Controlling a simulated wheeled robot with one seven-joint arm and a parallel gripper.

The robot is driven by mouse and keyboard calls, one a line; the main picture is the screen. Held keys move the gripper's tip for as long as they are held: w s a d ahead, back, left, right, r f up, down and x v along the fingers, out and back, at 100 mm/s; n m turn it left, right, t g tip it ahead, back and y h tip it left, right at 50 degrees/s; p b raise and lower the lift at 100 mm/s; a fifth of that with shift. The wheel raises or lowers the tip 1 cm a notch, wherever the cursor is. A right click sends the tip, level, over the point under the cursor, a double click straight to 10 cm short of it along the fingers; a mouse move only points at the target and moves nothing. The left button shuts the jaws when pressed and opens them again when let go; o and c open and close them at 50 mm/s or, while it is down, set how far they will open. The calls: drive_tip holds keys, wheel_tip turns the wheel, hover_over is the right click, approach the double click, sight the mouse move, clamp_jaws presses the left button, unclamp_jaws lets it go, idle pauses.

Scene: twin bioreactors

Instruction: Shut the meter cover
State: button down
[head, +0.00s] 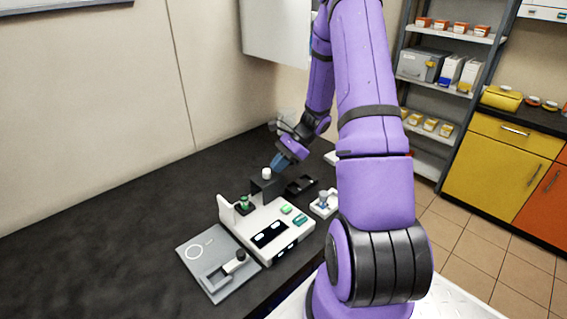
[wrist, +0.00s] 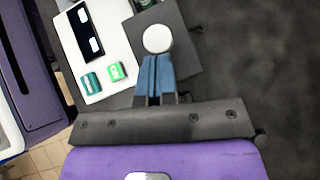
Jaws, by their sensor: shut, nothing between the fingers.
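The meter is a white box (head: 282,222) with a dark display panel and green buttons on the bench; it also shows in the wrist view (wrist: 103,50). A white flap (head: 227,213) stands upright at its left end, beside a green-topped piece in a dark well; it looks like the meter cover, raised. My gripper (head: 279,164) is beyond the meter, apart from the flap. In the wrist view my gripper (wrist: 156,60) has its blue fingers together and empty, close to a white round knob (wrist: 157,38) on a dark block. I cannot tell whether they touch.
A grey plate (head: 205,252) with a ring mark and a black-knobbed piece lies left of the meter. A dark tray (head: 300,185) and a small white holder (head: 324,205) stand at its right. The bench (head: 120,240) is clear at left.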

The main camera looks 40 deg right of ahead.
sight(266, 184)
drive_tip(key=a, duration=1.1)
drive_tip(key=shift+a, duration=0.2)
drive_tip(key=shift+s+d, duration=0.1)
drive_tip(key=shift+d, duration=0.15)
drive_tip(key=d, duration=0.3)
drive_tip(key=s+d, duration=0.1)
drive_tip(key=shift+d+r, duration=0.3)
drive_tip(key=shift+r, duration=0.05)
drive_tip(key=v, duration=0.9)
